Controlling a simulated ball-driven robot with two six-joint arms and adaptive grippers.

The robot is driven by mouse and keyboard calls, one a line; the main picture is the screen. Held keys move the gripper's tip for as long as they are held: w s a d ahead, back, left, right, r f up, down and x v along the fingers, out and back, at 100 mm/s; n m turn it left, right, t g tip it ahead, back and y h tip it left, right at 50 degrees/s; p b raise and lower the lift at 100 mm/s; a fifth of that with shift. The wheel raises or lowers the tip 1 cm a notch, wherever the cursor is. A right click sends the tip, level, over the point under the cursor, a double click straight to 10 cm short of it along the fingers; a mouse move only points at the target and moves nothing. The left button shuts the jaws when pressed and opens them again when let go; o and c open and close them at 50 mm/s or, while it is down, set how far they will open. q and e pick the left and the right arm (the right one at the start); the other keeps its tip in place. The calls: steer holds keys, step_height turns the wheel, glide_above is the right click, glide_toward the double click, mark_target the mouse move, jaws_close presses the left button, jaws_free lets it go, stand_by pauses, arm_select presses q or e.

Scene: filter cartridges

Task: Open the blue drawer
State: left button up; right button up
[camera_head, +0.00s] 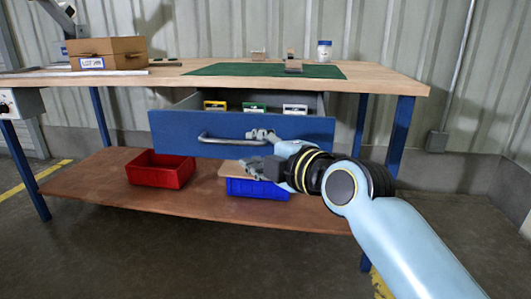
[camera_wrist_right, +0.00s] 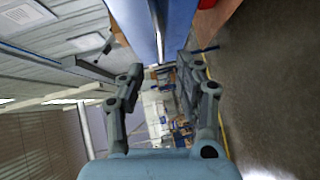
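The blue drawer (camera_head: 172,132) stands partly pulled out from under the workbench, with its inside visible. Its silver bar handle (camera_head: 222,141) runs across the front. My right gripper (camera_head: 257,153) is at the handle's right end, with one finger above and one lower in the head view. In the right wrist view the gripper (camera_wrist_right: 160,72) has its fingers spread apart, with the blue drawer front (camera_wrist_right: 176,20) beyond them. I cannot tell whether a finger touches the handle. My left gripper is not in view.
Several cartridge boxes, including a green one (camera_head: 254,107), are in the drawer. A red bin (camera_head: 160,170) and a blue bin (camera_head: 258,189) are on the lower shelf (camera_head: 110,190). The bench top (camera_head: 385,80) holds a cardboard box (camera_head: 107,53), a green mat (camera_head: 225,69) and a white jar (camera_head: 324,51).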

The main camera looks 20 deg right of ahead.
steer(key=shift+v, duration=1.7)
